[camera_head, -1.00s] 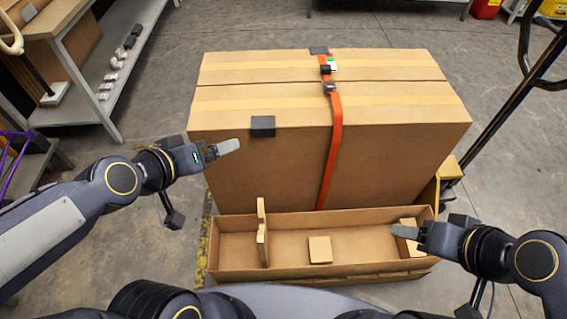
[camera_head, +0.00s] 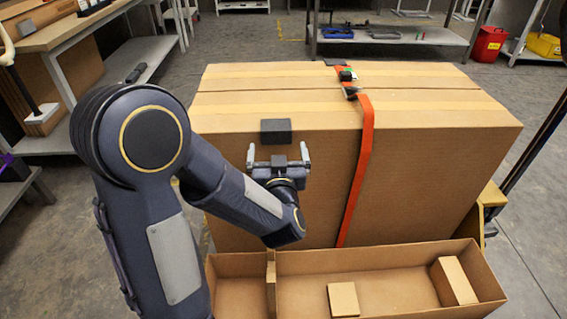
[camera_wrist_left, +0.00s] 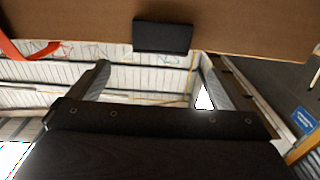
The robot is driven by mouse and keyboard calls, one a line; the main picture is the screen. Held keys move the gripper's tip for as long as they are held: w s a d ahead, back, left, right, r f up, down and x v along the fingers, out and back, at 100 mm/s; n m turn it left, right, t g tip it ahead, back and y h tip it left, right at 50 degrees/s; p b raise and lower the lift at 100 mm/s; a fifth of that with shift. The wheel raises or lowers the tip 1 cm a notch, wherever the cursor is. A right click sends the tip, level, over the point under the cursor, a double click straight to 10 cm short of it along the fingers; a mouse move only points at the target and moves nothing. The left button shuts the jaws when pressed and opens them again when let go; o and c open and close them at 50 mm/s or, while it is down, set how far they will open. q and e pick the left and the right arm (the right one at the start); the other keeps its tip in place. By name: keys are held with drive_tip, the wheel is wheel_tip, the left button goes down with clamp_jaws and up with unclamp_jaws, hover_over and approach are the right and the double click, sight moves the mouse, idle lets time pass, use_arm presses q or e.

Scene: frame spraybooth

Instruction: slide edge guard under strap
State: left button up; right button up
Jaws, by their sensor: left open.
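The dark grey edge guard (camera_head: 276,131) sits on the front top edge of the large carton (camera_head: 430,165), left of the strap. It also shows in the left wrist view (camera_wrist_left: 162,37), just beyond the fingers. The orange strap (camera_head: 359,180) runs over the carton top and down its front face; part of it shows in the wrist view (camera_wrist_left: 14,48). My left gripper (camera_head: 278,153) is open and empty, just below the guard in the head view, its fingers spread about the guard's width or more. My right gripper is out of view.
An open cardboard tray (camera_head: 386,257) with loose cardboard blocks (camera_head: 343,299) stands before the carton. A buckle (camera_head: 351,91) sits on the strap on top. Another dark piece (camera_head: 336,62) lies at the carton's back edge. A bench (camera_head: 90,35) stands at the left.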

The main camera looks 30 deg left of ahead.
sight(277, 132)
use_arm(q)
drive_tip(key=x, duration=0.5)
drive_tip(key=shift+w+a+b, duration=0.15)
drive_tip(key=shift+w+b, duration=0.15)
drive_tip(key=shift+c, duration=0.2)
drive_tip(key=c, duration=1)
drive_tip(key=shift+o, duration=1.4)
drive_tip(key=shift+c, duration=0.5)
drive_tip(key=shift+w+d+p, duration=0.2)
drive_tip(key=shift+w+d, duration=0.65)
drive_tip(key=shift+d, duration=0.55)
drive_tip(key=shift+w+d+p, duration=0.2)
drive_tip(key=shift+w+d, duration=0.65)
drive_tip(key=shift+d, duration=0.55)
drive_tip(key=shift+w+d+p, duration=0.2)
drive_tip(key=shift+w+d, duration=0.7)
drive_tip(key=shift+d, duration=0.55)
